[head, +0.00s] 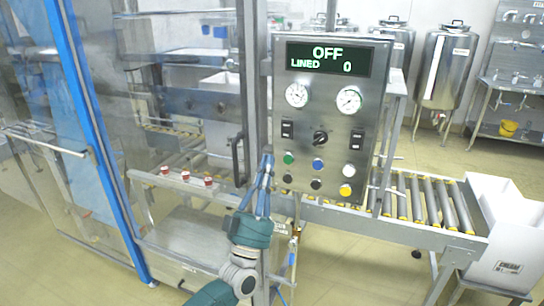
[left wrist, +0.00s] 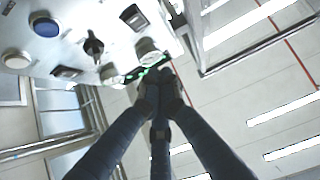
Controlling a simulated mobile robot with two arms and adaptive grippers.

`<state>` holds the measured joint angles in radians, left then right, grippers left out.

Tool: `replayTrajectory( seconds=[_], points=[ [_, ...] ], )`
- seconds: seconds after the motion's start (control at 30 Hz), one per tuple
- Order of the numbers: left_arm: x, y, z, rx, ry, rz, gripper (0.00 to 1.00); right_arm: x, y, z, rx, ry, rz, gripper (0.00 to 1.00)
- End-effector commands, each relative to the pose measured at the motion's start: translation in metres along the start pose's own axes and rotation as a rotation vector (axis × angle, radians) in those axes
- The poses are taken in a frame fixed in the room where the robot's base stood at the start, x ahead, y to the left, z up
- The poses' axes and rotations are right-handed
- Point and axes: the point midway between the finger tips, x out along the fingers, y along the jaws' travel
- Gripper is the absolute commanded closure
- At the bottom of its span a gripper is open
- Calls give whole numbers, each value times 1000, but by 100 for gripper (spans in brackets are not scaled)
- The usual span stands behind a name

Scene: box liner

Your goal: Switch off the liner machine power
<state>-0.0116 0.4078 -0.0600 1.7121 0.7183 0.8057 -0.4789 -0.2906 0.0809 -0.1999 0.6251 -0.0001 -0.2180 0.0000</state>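The liner machine's grey control panel (head: 330,110) faces me in the head view. Its display (head: 328,59) reads OFF, LINED 0. Below two gauges are a left rocker switch (head: 287,129), a black rotary knob (head: 320,138) and a right rocker switch (head: 357,139). No label shows which one is power. My left gripper (head: 266,160) has its fingers together and pointing up, at the panel's lower left edge. In the left wrist view the shut fingertips (left wrist: 157,78) overlap the display's edge in the picture; contact cannot be told. The knob (left wrist: 93,46) also shows there. My right gripper is out of view.
Push buttons, including green (head: 288,158), blue (head: 318,164) and yellow (head: 345,190), sit low on the panel. A black door handle (head: 237,160) is left of my gripper. A roller conveyor (head: 430,203) and white box (head: 505,235) stand at the right.

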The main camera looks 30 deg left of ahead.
Motion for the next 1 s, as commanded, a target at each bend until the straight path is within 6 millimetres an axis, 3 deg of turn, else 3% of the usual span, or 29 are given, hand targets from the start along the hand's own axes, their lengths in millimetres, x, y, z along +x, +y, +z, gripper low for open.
replayTrajectory(
  seconds=[0.03, 0.2, 0.47, 0.83, 0.93, 1.0],
  points=[
    [-11, 0, 0, -2, -2, -1, 100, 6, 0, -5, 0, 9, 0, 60],
    [-26, 0, -4, -1, -1, 0, 100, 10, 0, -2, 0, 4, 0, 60],
    [-28, 0, -6, -1, 1, 0, 100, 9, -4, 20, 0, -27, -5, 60],
    [-28, 0, -5, -1, 0, 0, 100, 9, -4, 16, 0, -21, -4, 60],
    [-33, 2, 4, 1, -23, 7, 100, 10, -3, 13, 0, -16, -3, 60],
    [-43, 6, 23, 8, -73, 24, 100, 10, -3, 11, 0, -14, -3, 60]
  ],
)
